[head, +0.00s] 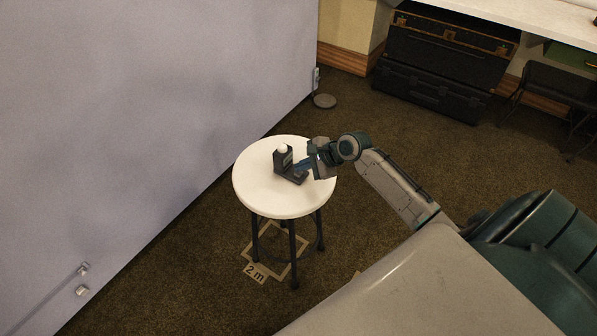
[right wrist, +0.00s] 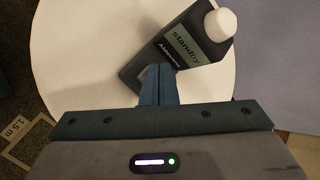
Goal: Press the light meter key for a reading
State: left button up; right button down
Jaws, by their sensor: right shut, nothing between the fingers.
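The light meter (head: 283,160) is a small dark device with a white dome on top. It stands on a round white stool (head: 256,197). In the right wrist view the light meter (right wrist: 190,45) has a screen that reads "standby". My right gripper (head: 299,167) is shut and empty, with its blue fingertips at the lower front of the meter. In the right wrist view the fingertips (right wrist: 158,72) overlap the meter's near part, and I cannot tell whether they touch it. The key is hidden behind the fingers. My left gripper is not in view.
A large pale backdrop panel (head: 150,90) stands left of the stool. Black cases (head: 440,65) and a folding chair (head: 550,95) are at the back right. The stool top is otherwise clear.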

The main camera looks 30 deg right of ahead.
aim_at(302, 176)
jog(key=shift+f, duration=0.35)
dwell(0.4)
jog(key=shift+r+p, duration=0.85)
jog(key=shift+p, duration=0.65)
notch_tip(302, 176, up, 5)
jog(key=p, duration=0.6)
jog(key=shift+p, duration=0.35)
jog(key=shift+s, duration=0.1)
